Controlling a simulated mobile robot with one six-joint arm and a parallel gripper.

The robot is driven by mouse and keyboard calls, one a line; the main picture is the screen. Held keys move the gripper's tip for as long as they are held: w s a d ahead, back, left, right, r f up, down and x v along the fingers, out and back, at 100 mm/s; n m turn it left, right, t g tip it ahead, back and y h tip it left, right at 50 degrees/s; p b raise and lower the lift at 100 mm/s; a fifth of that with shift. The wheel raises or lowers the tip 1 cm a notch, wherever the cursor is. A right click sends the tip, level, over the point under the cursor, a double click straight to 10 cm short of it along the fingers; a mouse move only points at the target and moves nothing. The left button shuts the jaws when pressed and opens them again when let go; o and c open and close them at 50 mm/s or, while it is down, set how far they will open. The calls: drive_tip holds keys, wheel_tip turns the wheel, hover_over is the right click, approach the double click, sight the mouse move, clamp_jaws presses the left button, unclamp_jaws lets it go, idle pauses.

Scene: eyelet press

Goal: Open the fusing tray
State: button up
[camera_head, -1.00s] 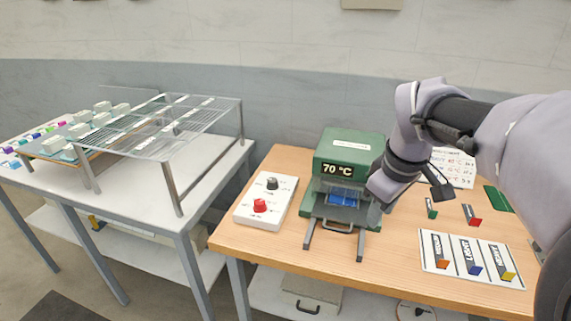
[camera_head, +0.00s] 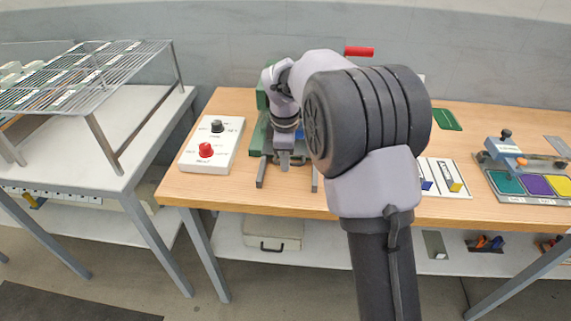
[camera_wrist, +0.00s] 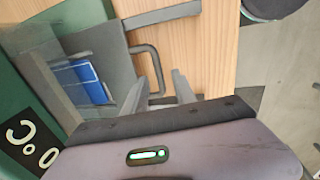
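The green press (camera_head: 262,98) stands on the wooden table, mostly hidden behind my arm in the head view. Its green body (camera_wrist: 75,15) and part of its display (camera_wrist: 30,140) show in the wrist view. The fusing tray's dark U-shaped handle (camera_wrist: 152,60) sticks out in front of a blue piece (camera_wrist: 88,80) inside the press. My gripper (camera_head: 284,162) is in front of the press, pointing down. In the wrist view my gripper (camera_wrist: 160,92) has its fingers apart, with the handle's end appearing between them. I cannot tell whether they touch it.
A white control box (camera_head: 212,146) with a red and a black knob stands left of the press. A wire rack (camera_head: 90,75) is on the table further left. Cards (camera_head: 440,177) and a fixture with coloured pads (camera_head: 530,185) lie to the right. A red handle (camera_head: 358,51) shows behind my arm.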

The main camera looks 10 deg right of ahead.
drive_tip(key=shift+f, duration=0.15)
clamp_jaws()
idle(1.4)
